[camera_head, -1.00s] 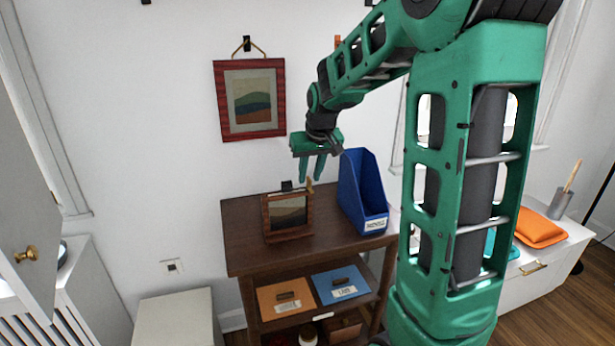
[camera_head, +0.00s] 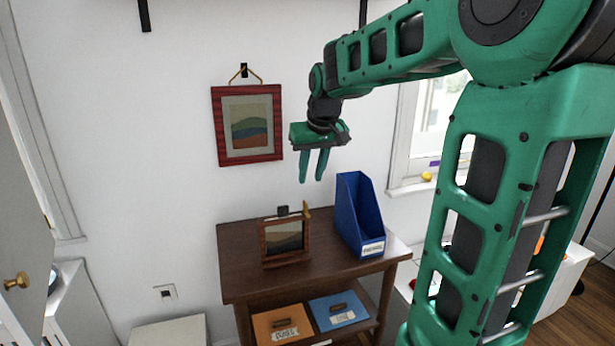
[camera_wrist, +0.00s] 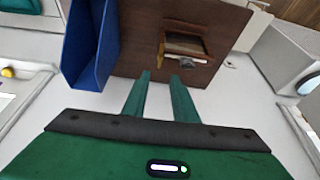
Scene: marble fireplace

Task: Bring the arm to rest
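My green arm reaches across from the right in the head view, bent at the elbow. My gripper (camera_head: 311,181) hangs from it, fingers pointing down, in the air above the dark wooden table (camera_head: 238,262). In the wrist view my gripper (camera_wrist: 160,75) shows its two fingers apart with nothing between them. It touches nothing that I can see. The table top lies below, with a small standing picture frame (camera_head: 284,236) and a blue file holder (camera_head: 357,218) on it. Both also show in the wrist view, the frame (camera_wrist: 187,43) and the file holder (camera_wrist: 91,45).
A red-framed picture (camera_head: 247,125) hangs on the white wall behind, left of my gripper. Orange (camera_head: 282,325) and blue (camera_head: 338,310) labelled boxes sit on the shelf below the table top. A window (camera_head: 430,125) is at the right. The air around my gripper looks clear.

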